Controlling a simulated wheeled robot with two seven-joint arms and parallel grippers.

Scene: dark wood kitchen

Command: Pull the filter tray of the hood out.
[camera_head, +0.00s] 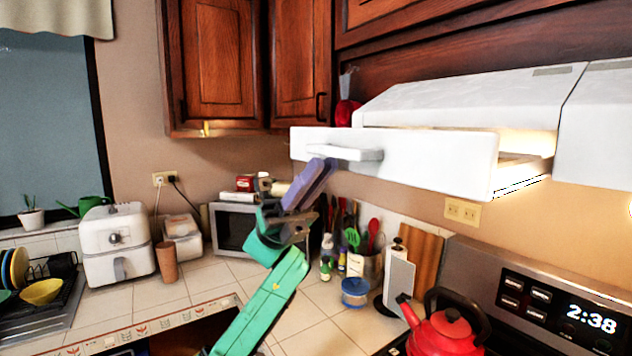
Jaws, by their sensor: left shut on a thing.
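The white range hood (470,98) hangs below the wooden cabinets at the upper right. Its filter tray (430,163) has a broad white front that stands out from the hood body, with a lit gap behind it at the right end. A white bar handle (362,154) sticks out from the left part of that front. My left gripper (328,164), purple-fingered on a green arm, reaches up from below and is shut on the left end of the handle. The fingers partly hide that end. My right gripper is not in view.
Below the hood are a stove panel (545,290) and a red kettle (446,332). A microwave (233,230) and white air fryer (115,243) stand further left.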

